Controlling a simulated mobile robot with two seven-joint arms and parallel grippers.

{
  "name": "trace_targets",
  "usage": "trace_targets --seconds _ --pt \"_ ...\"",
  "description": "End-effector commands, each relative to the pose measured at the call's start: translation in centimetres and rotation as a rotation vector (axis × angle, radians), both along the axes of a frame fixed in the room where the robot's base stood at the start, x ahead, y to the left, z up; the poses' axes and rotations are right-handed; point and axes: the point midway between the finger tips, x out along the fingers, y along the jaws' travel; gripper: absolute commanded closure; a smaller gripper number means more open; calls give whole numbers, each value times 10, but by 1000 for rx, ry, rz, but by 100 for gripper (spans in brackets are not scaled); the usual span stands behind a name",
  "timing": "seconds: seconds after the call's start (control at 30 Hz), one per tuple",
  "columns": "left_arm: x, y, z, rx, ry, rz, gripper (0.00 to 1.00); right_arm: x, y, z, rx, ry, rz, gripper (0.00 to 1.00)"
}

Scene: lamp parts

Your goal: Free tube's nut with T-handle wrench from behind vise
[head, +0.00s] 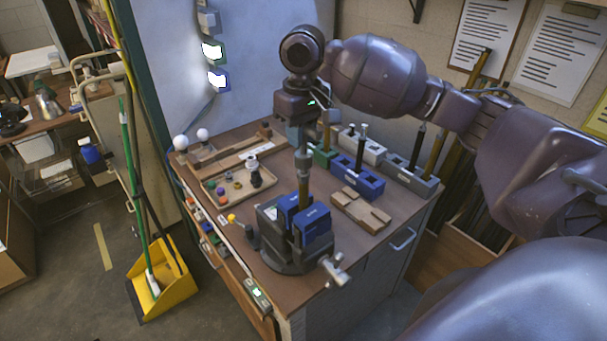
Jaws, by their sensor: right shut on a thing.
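The vise (268,247) stands at the front of the bench, with blue jaws (311,224) around an upright brass-coloured tube (304,194). A grey cylindrical piece (303,161) sits in line above the tube; I cannot tell whether it is the nut or the wrench's socket. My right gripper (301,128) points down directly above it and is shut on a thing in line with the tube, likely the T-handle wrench. The fingers and the handle are mostly hidden by the gripper body. My left gripper is not in view.
A blue holder (357,181) with a dark-handled tool, a grey holder (410,181) with upright rods, and a wooden block (361,211) stand right of the vise. A tray (229,191) of small parts lies to the left. The vise handle (336,270) sticks out front right.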

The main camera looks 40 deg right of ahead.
Motion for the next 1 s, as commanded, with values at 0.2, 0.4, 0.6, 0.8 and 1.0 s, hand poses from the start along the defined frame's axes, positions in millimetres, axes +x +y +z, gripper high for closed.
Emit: trace_targets --seconds 0.2,0.4,0.6,0.8,1.0 --pt "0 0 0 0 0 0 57 0 0 -4 0 1 0 100" --pt "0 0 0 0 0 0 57 0 0 -7 0 1 0 100" --pt "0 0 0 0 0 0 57 0 0 -10 0 1 0 100" --pt "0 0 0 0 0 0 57 0 0 -13 0 0 0 100" --pt "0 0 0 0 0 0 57 0 0 -16 0 0 0 100"
